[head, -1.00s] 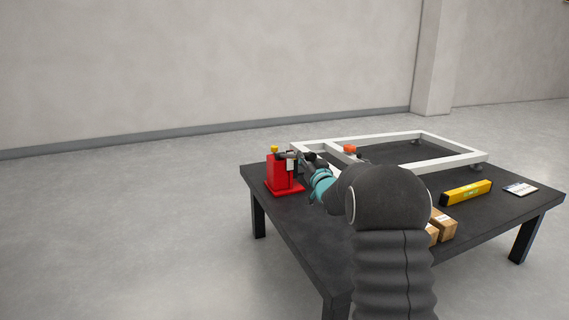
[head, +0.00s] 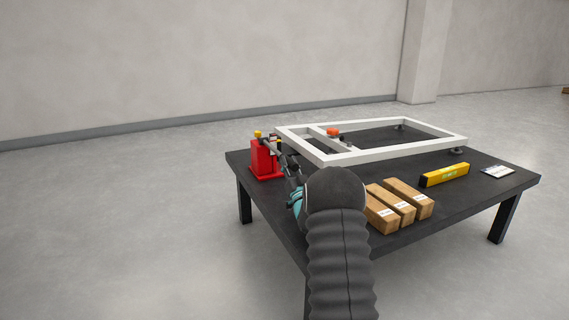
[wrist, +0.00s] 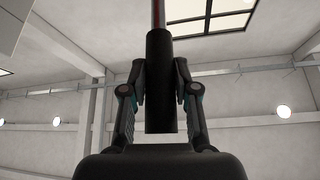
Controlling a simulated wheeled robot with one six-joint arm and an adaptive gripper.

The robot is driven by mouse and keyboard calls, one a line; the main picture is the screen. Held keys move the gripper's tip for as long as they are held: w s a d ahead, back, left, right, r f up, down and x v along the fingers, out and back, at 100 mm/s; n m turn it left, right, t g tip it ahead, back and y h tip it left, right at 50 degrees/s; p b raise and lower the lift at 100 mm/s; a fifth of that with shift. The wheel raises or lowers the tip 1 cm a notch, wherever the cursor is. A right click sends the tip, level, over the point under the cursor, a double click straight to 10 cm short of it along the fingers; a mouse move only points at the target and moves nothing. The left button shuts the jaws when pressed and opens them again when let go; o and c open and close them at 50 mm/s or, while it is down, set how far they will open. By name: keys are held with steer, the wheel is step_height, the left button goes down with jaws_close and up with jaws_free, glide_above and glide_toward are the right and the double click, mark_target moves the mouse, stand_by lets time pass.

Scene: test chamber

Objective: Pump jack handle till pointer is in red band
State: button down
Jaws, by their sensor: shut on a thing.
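The red jack (head: 264,160) stands at the left corner of the dark table, with a yellow part (head: 258,134) on top. My gripper (head: 290,166) is just right of and in front of it. In the wrist view my gripper (wrist: 160,85) is shut on the black grip of the jack handle (wrist: 159,110), one finger on each side. The wrist view looks steeply up at the ceiling. The pointer and red band cannot be made out in either view.
A white frame (head: 375,153) with an orange-topped part (head: 332,131) lies behind my arm. Three wooden blocks (head: 407,199), a yellow level (head: 444,175) and a white card (head: 497,171) lie to the right. Floor left of the table is clear.

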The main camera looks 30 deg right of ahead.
steer(key=shift+f, duration=0.35)
steer(key=c, duration=0.9)
jaws_free()
steer(key=shift+d, duration=0.1)
steer(key=shift+o, duration=0.2)
steer(key=shift+r, duration=0.15)
steer(key=shift+s, duration=0.15)
steer(key=shift+s+f, duration=0.25)
steer(key=shift+s, duration=0.05)
steer(key=s+a, duration=0.2)
steer(key=s, duration=1)
